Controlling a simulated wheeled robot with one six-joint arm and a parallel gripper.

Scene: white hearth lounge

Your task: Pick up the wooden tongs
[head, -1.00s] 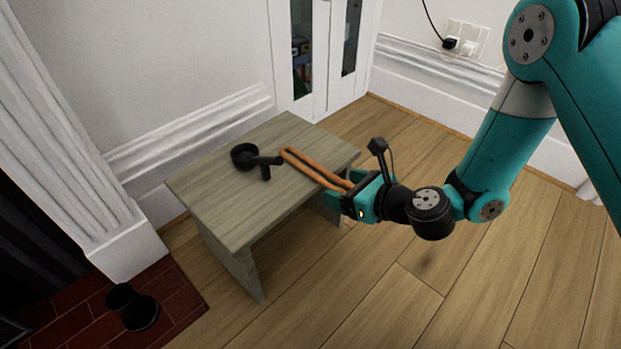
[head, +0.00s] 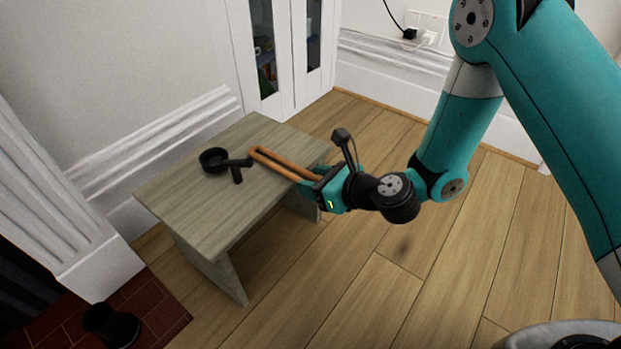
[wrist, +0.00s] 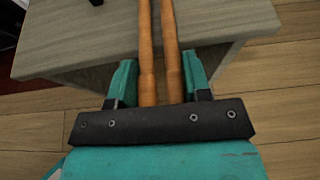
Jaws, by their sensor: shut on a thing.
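The wooden tongs (head: 276,161) are long, orange-brown and two-armed. They reach from my gripper (head: 312,184) over the right part of the small grey-green wooden table (head: 205,205). In the wrist view both arms of the tongs (wrist: 146,45) run side by side between the teal fingers of my gripper (wrist: 158,75). My gripper is shut on the tongs near their close end, at the table's right edge. I cannot tell whether the far end touches the tabletop.
A small black pan (head: 213,161) with a handle stands on the table, left of the tongs. A black cup-like object (head: 112,327) is on the red brick hearth (head: 160,301). A white cabinet (head: 283,60) stands behind. The wooden floor (head: 390,285) at the front right is clear.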

